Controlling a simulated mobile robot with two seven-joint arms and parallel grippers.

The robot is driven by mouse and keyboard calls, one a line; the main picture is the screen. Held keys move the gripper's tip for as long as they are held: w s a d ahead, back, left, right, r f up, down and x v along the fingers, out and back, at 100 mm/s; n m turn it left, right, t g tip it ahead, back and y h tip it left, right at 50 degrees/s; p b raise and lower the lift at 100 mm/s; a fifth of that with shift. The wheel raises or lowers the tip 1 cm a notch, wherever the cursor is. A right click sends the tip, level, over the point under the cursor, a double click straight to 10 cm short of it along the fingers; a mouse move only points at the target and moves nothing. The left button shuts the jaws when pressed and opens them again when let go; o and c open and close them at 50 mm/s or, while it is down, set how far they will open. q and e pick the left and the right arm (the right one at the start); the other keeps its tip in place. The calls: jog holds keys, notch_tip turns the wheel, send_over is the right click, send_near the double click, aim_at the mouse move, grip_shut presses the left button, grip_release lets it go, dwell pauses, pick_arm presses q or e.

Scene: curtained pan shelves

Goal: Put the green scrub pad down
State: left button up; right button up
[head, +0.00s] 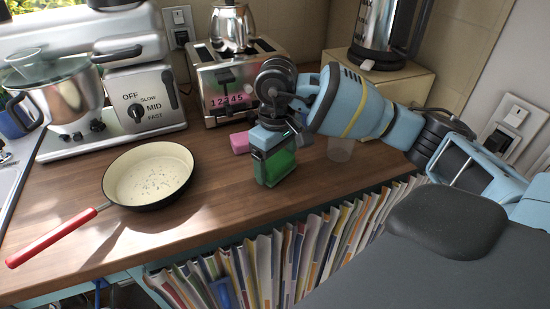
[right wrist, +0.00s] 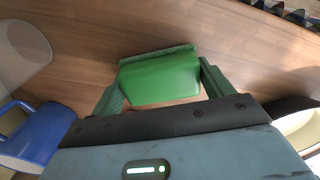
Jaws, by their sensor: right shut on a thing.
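The green scrub pad (head: 281,163) is between the fingers of my right gripper (head: 268,170), above the wooden counter in the head view. In the right wrist view, the pad (right wrist: 160,80) spans the gap between the two green fingers of my right gripper (right wrist: 158,90), which are shut on it. The wood counter (right wrist: 90,55) shows beyond it. The gripper points down close to the counter; I cannot tell whether the pad touches it. My left gripper is not in view.
A pink sponge (head: 239,142) lies just left of the gripper, and a clear cup (head: 340,150) stands to its right. A pan (head: 150,176) is at left, a toaster (head: 219,82) behind. A blue object (right wrist: 35,135) shows in the wrist view. Files (head: 285,255) fill the shelf below.

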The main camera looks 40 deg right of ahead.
jog(key=shift+f, duration=0.4)
dwell(0.5)
jog(key=o, duration=1.3)
jog(key=shift+c, duration=0.2)
jog(key=shift+r+b, duration=0.35)
jog(key=shift+r, duration=3.6)
jog(key=shift+c, duration=0.3)
grip_shut()
jog(key=shift+f, duration=0.1)
